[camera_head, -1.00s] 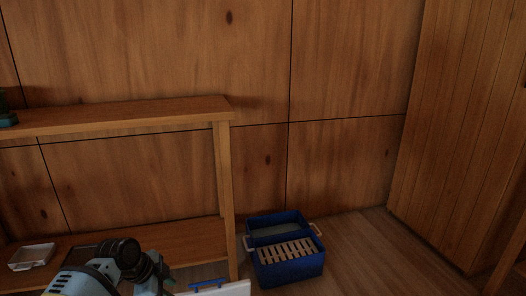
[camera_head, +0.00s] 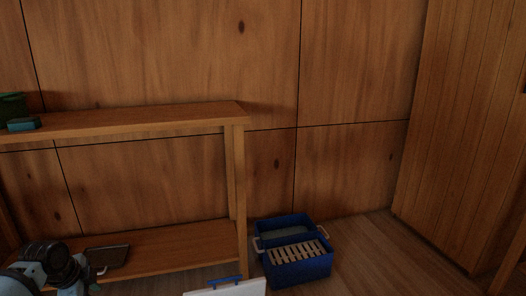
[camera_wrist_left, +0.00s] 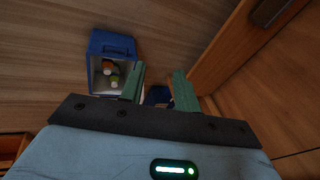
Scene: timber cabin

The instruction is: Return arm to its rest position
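My left arm (camera_head: 50,268) shows at the lower left of the head view, in front of the low shelf. Its gripper (camera_wrist_left: 158,72) shows in the left wrist view with two green fingers apart. Nothing is held between them; a dark blue thing shows in the gap, farther off. My right arm and gripper are in neither view.
A wooden shelf unit (camera_head: 150,120) stands at left, with a dark tray (camera_head: 108,256) on its lower board. A blue crate (camera_head: 298,272) stands on the floor beside it. A blue-and-white box (camera_wrist_left: 112,44) holds small colourful items. Floor right of the crate is clear.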

